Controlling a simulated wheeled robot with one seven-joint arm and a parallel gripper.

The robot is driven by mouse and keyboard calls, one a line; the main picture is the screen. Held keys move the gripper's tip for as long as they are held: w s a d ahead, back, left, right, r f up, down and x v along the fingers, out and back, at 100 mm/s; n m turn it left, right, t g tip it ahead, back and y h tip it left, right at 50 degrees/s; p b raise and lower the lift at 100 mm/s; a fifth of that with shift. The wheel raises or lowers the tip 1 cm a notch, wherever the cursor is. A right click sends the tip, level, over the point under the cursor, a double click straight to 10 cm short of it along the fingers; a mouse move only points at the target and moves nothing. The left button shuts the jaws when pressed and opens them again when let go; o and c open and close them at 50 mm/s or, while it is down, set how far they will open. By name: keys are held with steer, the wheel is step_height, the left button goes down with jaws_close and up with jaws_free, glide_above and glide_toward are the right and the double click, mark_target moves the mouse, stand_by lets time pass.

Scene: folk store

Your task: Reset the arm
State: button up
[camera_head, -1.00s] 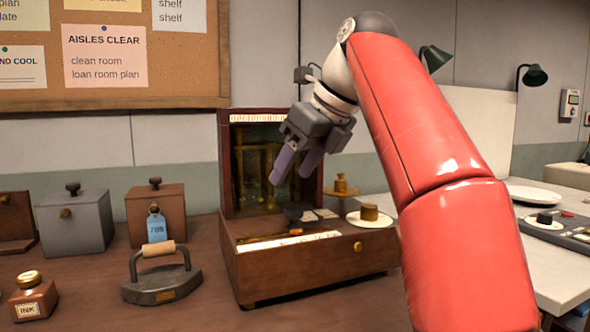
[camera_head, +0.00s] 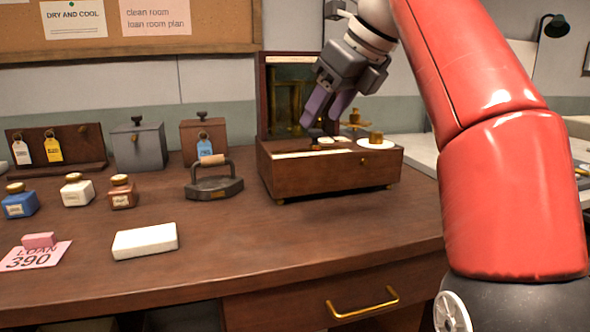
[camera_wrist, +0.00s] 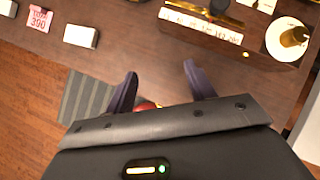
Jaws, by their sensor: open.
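My gripper (camera_head: 328,108) is raised in front of the open lid of a dark wooden box with brass fittings (camera_head: 320,180). Its two purple-grey fingers point down and are apart with nothing between them. In the wrist view my gripper (camera_wrist: 160,88) is open, with floor and the counter's front beyond the fingers. The wooden box (camera_wrist: 225,50) shows at the upper right of that view. My red arm reaches in from the right of the head view and hides part of the back wall.
On the wooden counter (camera_head: 320,230) stand a flat iron (camera_head: 214,186), several ink bottles (camera_head: 76,191), a grey box (camera_head: 138,146) and a brown box (camera_head: 204,140). A white block (camera_head: 145,241) and a pink loan card (camera_head: 36,257) lie at the front left. The counter's front middle is clear.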

steer(key=s+d+f+n+h, duration=0.1)
steer(key=s+d+f+n, duration=0.2)
steer(key=s+f+n, duration=0.3)
steer(key=s+d+f+n+h, duration=0.2)
steer(key=s+d+f+n, duration=0.2)
steer(key=s+f+n, duration=0.3)
steer(key=s+d+f+n+h, duration=0.1)
steer(key=s+d+f+n, duration=0.2)
steer(key=s+f+n, duration=0.4)
step_height(320, 180, down, 16)
steer(key=n, duration=0.6)
steer(key=shift+d+r+t+h, duration=0.2)
steer(key=shift+r+t+h, duration=0.05)
steer(key=shift+t+h, duration=0.15)
steer(key=shift+c, duration=0.4)
stand_by(2.8)
